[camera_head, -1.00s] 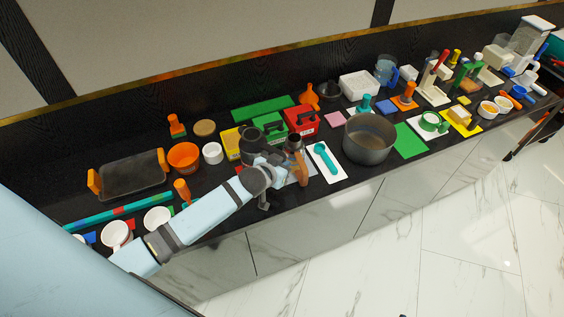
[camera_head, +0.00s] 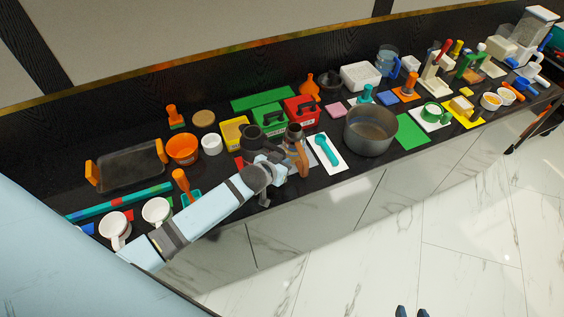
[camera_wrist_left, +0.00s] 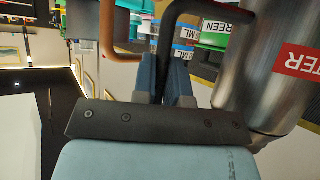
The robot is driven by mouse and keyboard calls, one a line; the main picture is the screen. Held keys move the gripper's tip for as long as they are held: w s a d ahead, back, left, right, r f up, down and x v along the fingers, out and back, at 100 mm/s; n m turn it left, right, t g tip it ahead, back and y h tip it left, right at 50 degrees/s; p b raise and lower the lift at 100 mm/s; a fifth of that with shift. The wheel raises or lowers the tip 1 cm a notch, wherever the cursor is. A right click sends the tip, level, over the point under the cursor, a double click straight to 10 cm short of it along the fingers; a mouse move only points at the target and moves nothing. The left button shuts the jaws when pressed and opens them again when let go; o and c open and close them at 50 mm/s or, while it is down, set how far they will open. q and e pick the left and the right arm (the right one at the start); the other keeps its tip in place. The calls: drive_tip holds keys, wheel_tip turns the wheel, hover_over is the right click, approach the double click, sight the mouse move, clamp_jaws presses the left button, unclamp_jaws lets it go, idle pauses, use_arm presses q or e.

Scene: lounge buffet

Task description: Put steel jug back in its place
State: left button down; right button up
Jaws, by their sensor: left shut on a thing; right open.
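The steel jug (camera_head: 250,140) has a dark rim and is partly hidden behind my left arm in the head view. In the left wrist view the steel jug (camera_wrist_left: 266,75) stands at the right, with a red label and a black handle. My left gripper (camera_head: 278,162) is shut on this handle; its blue fingers also show in the left wrist view (camera_wrist_left: 163,75). The jug's base is hidden, so I cannot tell whether it touches the counter. My right gripper (camera_head: 412,312) shows only as two separate blue fingertips at the bottom edge.
A brown-handled jug (camera_head: 295,137) stands close to the right of my left gripper. Yellow (camera_head: 233,132), green (camera_head: 270,121) and red (camera_head: 302,110) boxes stand behind. A large pot (camera_head: 370,135) and a white mat with a teal spoon (camera_head: 326,151) are to the right.

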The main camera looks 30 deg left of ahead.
use_arm(q)
drive_tip(key=shift+f, duration=0.5)
drive_tip(key=c, duration=1.3)
unclamp_jaws()
drive_tip(key=shift+w+f+b, duration=0.25)
drive_tip(key=shift+f+b, duration=0.3)
drive_tip(key=shift+f, duration=0.1)
drive_tip(key=shift+r, duration=0.1)
drive_tip(key=shift+s+r+p, duration=0.3)
drive_tip(key=shift+s+p, duration=0.05)
drive_tip(key=shift+p, duration=0.15)
drive_tip(key=shift+p+v, duration=2.05)
drive_tip(key=shift+v, duration=0.45)
drive_tip(key=o, duration=0.5)
drive_tip(key=shift+f, duration=0.1)
